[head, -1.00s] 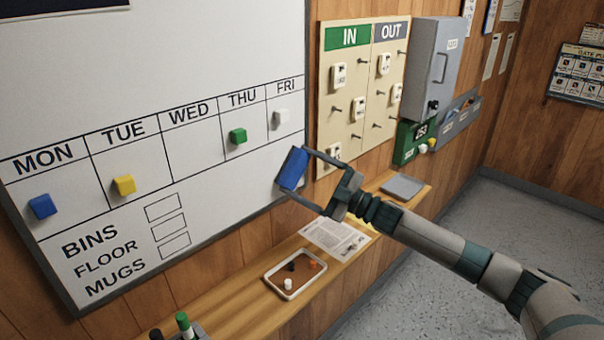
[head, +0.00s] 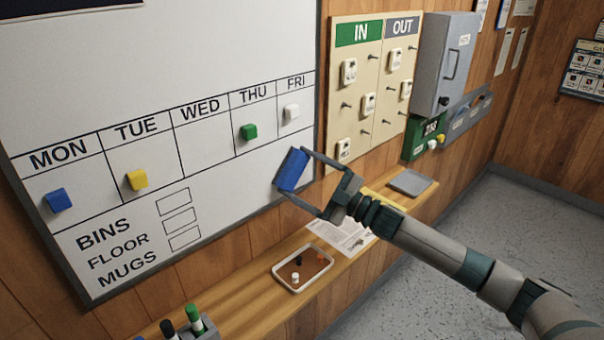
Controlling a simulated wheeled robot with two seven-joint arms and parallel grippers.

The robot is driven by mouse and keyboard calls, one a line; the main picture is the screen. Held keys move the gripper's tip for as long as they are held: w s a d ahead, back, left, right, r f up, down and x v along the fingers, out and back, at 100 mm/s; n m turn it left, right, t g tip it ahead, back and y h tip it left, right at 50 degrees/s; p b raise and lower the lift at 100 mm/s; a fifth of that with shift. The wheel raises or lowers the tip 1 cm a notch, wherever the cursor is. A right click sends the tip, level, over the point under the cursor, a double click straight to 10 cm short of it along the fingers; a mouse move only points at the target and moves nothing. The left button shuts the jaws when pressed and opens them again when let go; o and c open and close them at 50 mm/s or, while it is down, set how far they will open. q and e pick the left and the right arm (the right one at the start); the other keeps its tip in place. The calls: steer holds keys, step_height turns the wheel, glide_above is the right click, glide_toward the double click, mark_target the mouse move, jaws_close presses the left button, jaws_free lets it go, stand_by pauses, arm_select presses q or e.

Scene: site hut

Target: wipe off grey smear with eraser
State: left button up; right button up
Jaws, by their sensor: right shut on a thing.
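The blue eraser (head: 292,169) is held between the fingertips of my right gripper (head: 297,173), which is shut on it. The eraser is tilted and overlaps the lower right part of the whiteboard (head: 160,60), below the FRI column. I cannot tell whether it touches the board. I cannot make out a grey smear on the visible board; the eraser and gripper hide a small patch near the right edge. My left gripper is out of view.
Blue (head: 59,200), yellow (head: 137,179), green (head: 249,132) and white (head: 292,111) magnets sit on the board. The wooden ledge (head: 235,289) below carries a small tray (head: 285,284), papers (head: 340,238) and a marker holder (head: 209,327). An IN/OUT key board (head: 340,112) hangs right.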

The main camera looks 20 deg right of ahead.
mark_target(288, 179)
steer(key=shift+a, duration=0.1)
steer(key=shift+s+a+p, duration=0.3)
steer(key=shift+a, duration=0.5)
steer(key=shift+s+a+p, duration=0.25)
steer(key=shift+a+p, duration=0.05)
steer(key=shift+a, duration=0.45)
steer(key=shift+a, duration=0.1)
steer(key=shift+s+a+r+p, duration=0.1)
steer(key=shift+s+a+p, duration=0.25)
steer(key=shift+a, duration=0.35)
steer(key=shift+s+a+p, duration=0.3)
steer(key=shift+a, duration=0.6)
steer(key=shift+a, duration=0.1)
steer(key=shift+s+a+p, duration=0.3)
steer(key=shift+s+a, duration=0.05)
steer(key=shift+a, duration=0.45)
steer(key=shift+s+a+p, duration=0.3)
steer(key=shift+a, duration=0.45)
steer(key=shift+s, duration=0.1)
